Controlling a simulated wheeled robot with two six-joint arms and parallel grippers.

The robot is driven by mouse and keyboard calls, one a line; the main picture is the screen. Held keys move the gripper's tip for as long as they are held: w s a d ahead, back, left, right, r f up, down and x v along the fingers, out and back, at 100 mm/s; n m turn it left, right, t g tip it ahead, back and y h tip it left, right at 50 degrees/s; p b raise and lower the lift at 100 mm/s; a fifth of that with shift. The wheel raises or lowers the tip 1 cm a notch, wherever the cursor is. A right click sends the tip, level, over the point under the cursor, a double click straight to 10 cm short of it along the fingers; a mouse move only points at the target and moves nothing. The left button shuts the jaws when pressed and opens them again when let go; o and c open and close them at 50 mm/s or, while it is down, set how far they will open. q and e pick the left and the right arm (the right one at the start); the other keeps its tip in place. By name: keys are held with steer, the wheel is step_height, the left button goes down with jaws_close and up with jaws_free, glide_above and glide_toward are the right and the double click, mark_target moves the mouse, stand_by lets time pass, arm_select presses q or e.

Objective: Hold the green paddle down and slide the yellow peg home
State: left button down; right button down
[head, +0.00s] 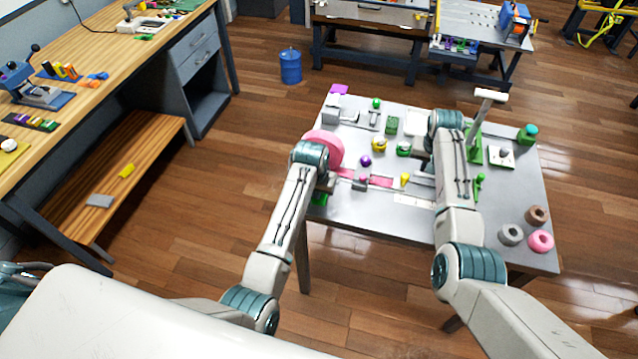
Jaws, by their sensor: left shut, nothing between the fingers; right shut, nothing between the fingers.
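A small yellow peg (404,180) stands near the middle of the grey table, at the right end of a pink strip (381,181). A green part (319,199) shows at the table's left edge, partly hidden by my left gripper; I cannot tell if it is the green paddle. Another small green lever (479,184) stands on the right half. My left gripper (326,185) is shut and empty, low over the left edge beside the pink disc. My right gripper (428,168) is shut and empty, right of the yellow peg and partly hidden by its arm.
A pink disc (325,147) stands upright at the left edge. A tall white-handled lever (483,118) rises behind my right arm. Several rings, including a pink one (540,241), lie at the front right. Several small fixtures, including a purple knob (365,160), crowd the back left.

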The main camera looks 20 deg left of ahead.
arm_select(q)
step_height(320, 180, up, 2)
steer(key=shift+w+r, duration=0.15)
steer(key=shift+r, duration=2.15)
